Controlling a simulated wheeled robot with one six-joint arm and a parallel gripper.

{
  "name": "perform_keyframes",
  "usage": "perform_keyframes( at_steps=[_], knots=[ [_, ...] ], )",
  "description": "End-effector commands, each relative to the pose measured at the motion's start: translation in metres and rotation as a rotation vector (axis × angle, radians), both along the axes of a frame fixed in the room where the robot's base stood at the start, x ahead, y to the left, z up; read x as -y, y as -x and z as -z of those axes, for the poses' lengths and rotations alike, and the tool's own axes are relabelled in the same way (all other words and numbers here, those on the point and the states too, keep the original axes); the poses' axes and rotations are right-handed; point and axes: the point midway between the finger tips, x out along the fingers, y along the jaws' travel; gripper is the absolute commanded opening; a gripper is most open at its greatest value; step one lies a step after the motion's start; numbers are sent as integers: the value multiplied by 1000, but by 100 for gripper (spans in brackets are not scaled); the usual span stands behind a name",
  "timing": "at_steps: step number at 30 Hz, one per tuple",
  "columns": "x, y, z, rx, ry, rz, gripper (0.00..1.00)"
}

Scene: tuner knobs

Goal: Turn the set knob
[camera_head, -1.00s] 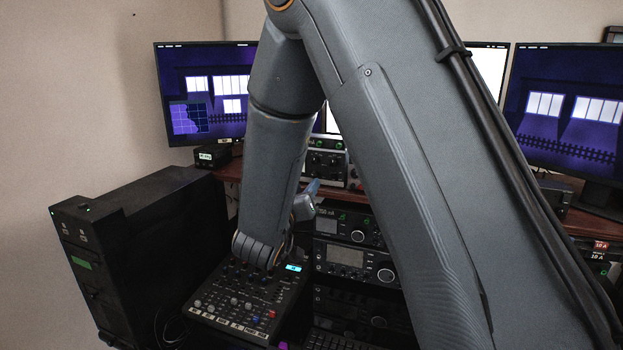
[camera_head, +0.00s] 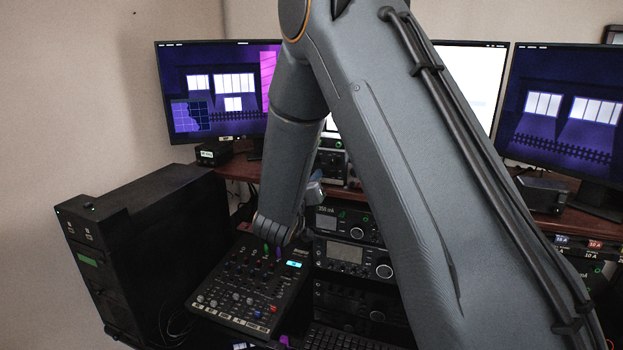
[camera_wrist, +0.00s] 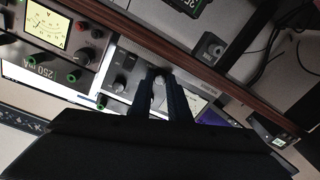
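A light grey panel (camera_wrist: 131,68) with dark knobs lies ahead in the wrist view, tilted in the picture. One dark knob (camera_wrist: 120,84) is left of my gripper (camera_wrist: 159,76). Its two dark fingers stand apart with a gap between them. A small round knob-like thing shows at the fingertips; I cannot tell whether they touch it. No label reading "set" is legible. In the head view, my arm hides most of the fingers and part of the grey device (camera_head: 331,160) on the desk.
A meter unit (camera_wrist: 45,30) with a lit dial and red and green terminals is beside the panel. A brown desk edge (camera_wrist: 185,62) runs close by. A mixer (camera_head: 245,295), a black box (camera_head: 150,235) and rack units (camera_head: 345,255) stand below the desk. Monitors (camera_head: 560,120) are behind.

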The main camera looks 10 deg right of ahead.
Motion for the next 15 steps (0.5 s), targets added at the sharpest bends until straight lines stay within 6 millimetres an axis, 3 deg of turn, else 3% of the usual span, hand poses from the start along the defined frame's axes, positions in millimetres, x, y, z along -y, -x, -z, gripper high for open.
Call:
perform_keyframes(
  at_steps=[15],
  knots=[
    [-1, 0, 2, 66, -97, -2, 0]
  ],
)
